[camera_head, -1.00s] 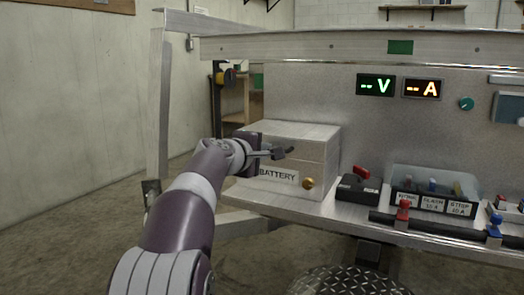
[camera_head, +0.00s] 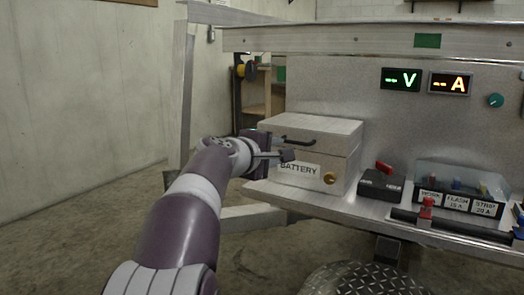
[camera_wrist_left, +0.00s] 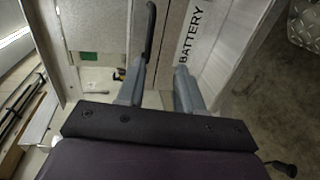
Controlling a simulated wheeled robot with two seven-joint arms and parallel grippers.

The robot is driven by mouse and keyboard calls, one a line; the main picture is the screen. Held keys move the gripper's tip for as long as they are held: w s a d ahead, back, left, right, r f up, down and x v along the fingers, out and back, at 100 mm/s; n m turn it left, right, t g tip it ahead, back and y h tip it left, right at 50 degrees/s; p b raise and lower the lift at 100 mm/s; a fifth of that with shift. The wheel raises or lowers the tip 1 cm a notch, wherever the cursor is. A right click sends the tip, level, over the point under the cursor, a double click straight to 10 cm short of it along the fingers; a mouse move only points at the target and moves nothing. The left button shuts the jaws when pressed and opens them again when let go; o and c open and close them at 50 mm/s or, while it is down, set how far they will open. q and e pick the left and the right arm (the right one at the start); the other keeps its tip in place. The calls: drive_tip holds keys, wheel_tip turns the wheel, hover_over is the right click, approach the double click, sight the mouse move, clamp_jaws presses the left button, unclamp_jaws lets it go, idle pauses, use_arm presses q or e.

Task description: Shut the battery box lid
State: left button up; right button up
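The grey metal battery box (camera_head: 345,178) stands on the trailer's shelf, with a "BATTERY" label and a round brass knob (camera_head: 330,178) on its front. Its lid (camera_head: 318,126) lies down over the box and looks level; I cannot tell whether a small gap remains. A black handle (camera_head: 298,140) is on the lid's front and also shows in the left wrist view (camera_wrist_left: 151,30). My left gripper (camera_head: 288,156) is in front of the box, just below the handle. In the left wrist view its two fingers (camera_wrist_left: 158,88) are apart with nothing between them. My right gripper is out of view.
Right of the box are a black switch block with a red lever (camera_head: 383,183) and a clear-covered fuse tray (camera_head: 460,188). A black bar with a red clamp (camera_head: 426,208) runs along the shelf's front edge. An upright aluminium post (camera_head: 180,100) stands at left.

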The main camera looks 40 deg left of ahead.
use_arm(q)
drive_tip(key=v, duration=0.7)
drive_tip(key=shift+r, duration=0.1)
drive_tip(key=s+d+f+m+g+p, duration=0.2)
drive_tip(key=f+m+g+p, duration=0.15)
drive_tip(key=f, duration=0.55)
drive_tip(key=s+d+f+m+g+p, duration=0.2)
drive_tip(key=f+m+g+p, duration=0.15)
drive_tip(key=f, duration=0.65)
drive_tip(key=s+d+f+m+g+h+p, duration=0.1)
drive_tip(key=s+d+f+m+g+p, duration=0.1)
drive_tip(key=s+d+m+g+p, duration=0.35)
drive_tip(key=s+d+f+m+g+p, duration=0.2)
drive_tip(key=s+d+f+m+p, duration=0.15)
drive_tip(key=s+d+m, duration=0.4)
drive_tip(key=w+d+r+p, duration=0.1)
drive_tip(key=d+r+p, duration=0.1)
drive_tip(key=r+p, duration=1.7)
drive_tip(key=d+r+p, duration=0.2)
drive_tip(key=r+p, duration=1.7)
drive_tip(key=shift+w+n+h+p, duration=0.3)
drive_tip(key=shift+w, duration=0.05)
